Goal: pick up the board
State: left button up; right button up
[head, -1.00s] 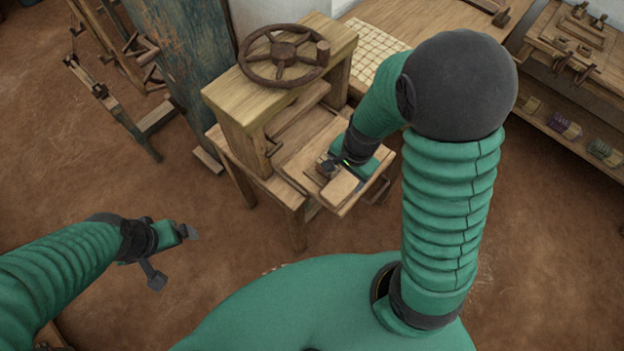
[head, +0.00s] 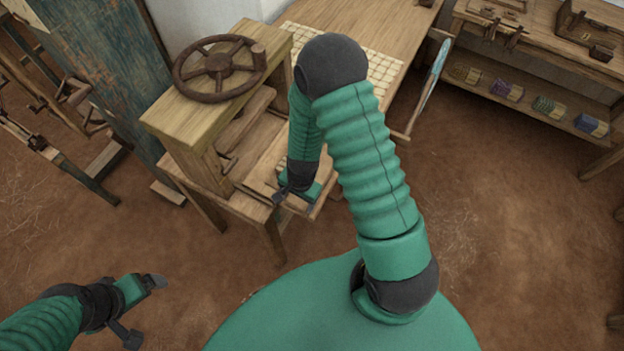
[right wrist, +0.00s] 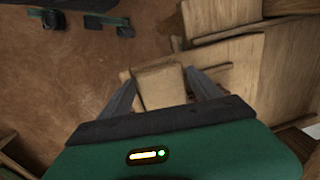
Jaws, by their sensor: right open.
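The board (right wrist: 160,86) is a small, light wooden block-like piece in the right wrist view. It lies between the two fingers of my right gripper (right wrist: 162,80), which is open, with a gap showing at each side. In the head view my right gripper (head: 293,200) is low over the front shelf of the wooden press, and the board is hidden or cannot be made out there. My left gripper (head: 146,309) is open and empty over the bare floor at the lower left.
The press (head: 180,125) carries a dark handwheel (head: 220,68). A table with a gridded mat (head: 385,80) stands behind it. A shelf bench (head: 540,50) with small bundles is at the far right. The loom frame is at the left. The floor at the right is clear.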

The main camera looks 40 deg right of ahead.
jog(key=shift+w+f, duration=0.1)
jog(key=shift+f, duration=0.45)
jog(key=shift+d, duration=0.1)
jog(key=c, duration=1.2)
jog(key=shift+r, duration=0.1)
